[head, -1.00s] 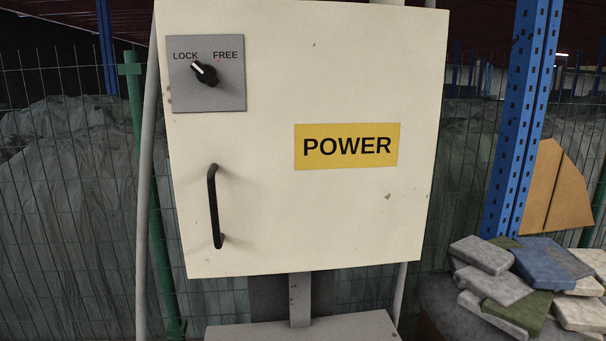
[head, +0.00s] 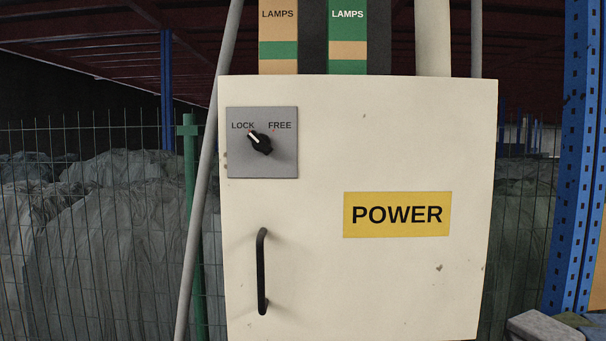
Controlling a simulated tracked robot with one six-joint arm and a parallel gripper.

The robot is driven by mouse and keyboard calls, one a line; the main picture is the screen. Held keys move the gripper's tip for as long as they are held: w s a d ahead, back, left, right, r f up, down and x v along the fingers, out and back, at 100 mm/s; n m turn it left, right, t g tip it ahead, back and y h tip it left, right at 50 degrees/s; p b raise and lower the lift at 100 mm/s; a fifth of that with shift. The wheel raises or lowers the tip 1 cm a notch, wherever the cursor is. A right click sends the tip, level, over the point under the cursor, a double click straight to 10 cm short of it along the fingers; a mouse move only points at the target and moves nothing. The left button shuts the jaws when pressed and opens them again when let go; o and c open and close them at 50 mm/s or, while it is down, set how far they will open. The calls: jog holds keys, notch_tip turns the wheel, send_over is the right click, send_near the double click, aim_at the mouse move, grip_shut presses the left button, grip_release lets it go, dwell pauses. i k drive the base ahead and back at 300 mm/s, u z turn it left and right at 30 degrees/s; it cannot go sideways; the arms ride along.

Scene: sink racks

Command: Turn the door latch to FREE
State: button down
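The door latch (head: 260,143) is a black rotary knob with a white pointer mark, on a grey plate (head: 262,168) at the upper left of the cabinet door. Its white mark points up and left, toward the word LOCK; the word FREE is at the upper right of the plate. The cream cabinet door (head: 330,290) looks closed and carries a yellow POWER label (head: 397,215). A black vertical bar handle (head: 262,272) is below the latch plate. My gripper is not in view.
Two strips marked LAMPS, one tan (head: 278,30) and one green (head: 347,40), rise above the cabinet. A grey pole (head: 196,230) leans at its left. A green wire fence (head: 90,240) with covered heaps stands behind. A blue rack post (head: 578,150) and stone slabs (head: 540,328) are at right.

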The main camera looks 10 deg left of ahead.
aim_at(260, 142)
jog(key=z, duration=0.05)
jog(key=k, duration=0.5)
jog(key=u, duration=1.05)
jog(key=i, duration=0.15)
jog(key=u, duration=0.9)
